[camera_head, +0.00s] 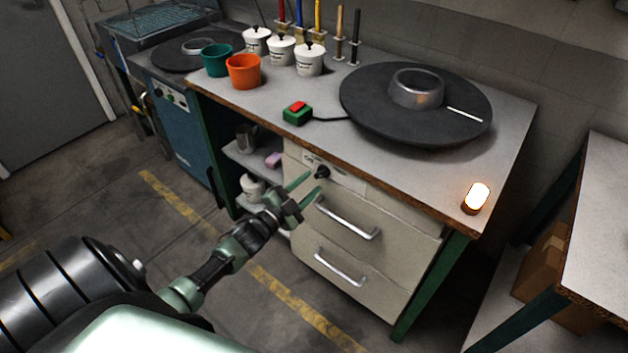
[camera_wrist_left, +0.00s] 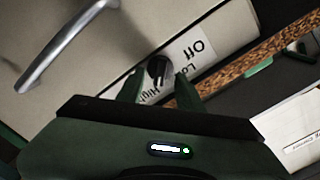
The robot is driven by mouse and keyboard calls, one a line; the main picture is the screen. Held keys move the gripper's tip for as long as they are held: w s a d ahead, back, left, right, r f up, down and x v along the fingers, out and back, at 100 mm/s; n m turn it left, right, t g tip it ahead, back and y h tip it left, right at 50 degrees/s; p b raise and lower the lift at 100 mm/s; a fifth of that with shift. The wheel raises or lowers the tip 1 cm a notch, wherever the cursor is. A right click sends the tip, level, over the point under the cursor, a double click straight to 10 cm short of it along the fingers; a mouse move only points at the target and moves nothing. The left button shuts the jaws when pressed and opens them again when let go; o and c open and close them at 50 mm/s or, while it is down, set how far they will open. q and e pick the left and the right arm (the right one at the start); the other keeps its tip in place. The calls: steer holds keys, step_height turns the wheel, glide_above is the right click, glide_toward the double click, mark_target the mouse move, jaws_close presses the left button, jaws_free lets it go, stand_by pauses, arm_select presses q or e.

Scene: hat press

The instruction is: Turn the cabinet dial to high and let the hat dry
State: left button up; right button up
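The cabinet dial (camera_head: 322,172) is a small black knob on the pale top panel of the drawer cabinet (camera_head: 300,228). In the left wrist view the dial (camera_wrist_left: 158,69) sits beside a white label (camera_wrist_left: 186,62) reading Off, Low and High; its setting is hard to read. My left gripper (camera_head: 309,183) is open in front of the dial. In the wrist view its green fingers (camera_wrist_left: 157,84) stand on either side of the dial's near edge; contact is not clear. I cannot make out a hat for certain. My right gripper is not in view.
A large dark disc (camera_head: 365,110) with a metal ring (camera_head: 416,90) lies on the bench. A red-and-green switch box (camera_head: 297,113), an orange cup (camera_head: 244,72) and a glowing lamp (camera_head: 477,197) stand there too. Drawer handles (camera_head: 347,222) jut out below the dial.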

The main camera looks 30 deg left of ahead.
arm_select(q)
steer(key=s, duration=0.5)
steer(key=shift+a, duration=0.2)
steer(key=s+d+f+n+g+y, duration=0.1)
steer(key=s+f+n+g, duration=0.3)
steer(key=f, duration=0.6)
steer(key=s+d+f+m+g, duration=0.1)
steer(key=s+d+f, duration=0.1)
steer(key=s+f, duration=0.55)
steer(key=s+d+f+n+g+y, duration=0.1)
steer(key=s+f+n+g, duration=0.2)
steer(key=f, duration=0.9)
steer(key=s+d+f+g, duration=0.3)
steer(key=s+f, duration=0.2)
steer(key=s, duration=0.5)
steer(key=s+d+f+n+g, duration=0.1)
steer(key=s+d+f+g, duration=0.2)
steer(key=s, duration=0.6)
steer(key=s+d+f+g, duration=0.3)
steer(key=s+d+f, duration=0.2)
steer(key=s, duration=0.5)
steer(key=shift+s+f+n+h, duration=0.3)
steer(key=shift+s+f+h, duration=0.1)
steer(key=shift+f, duration=0.45)
steer(key=shift+w, duration=0.1)
stand_by(0.5)
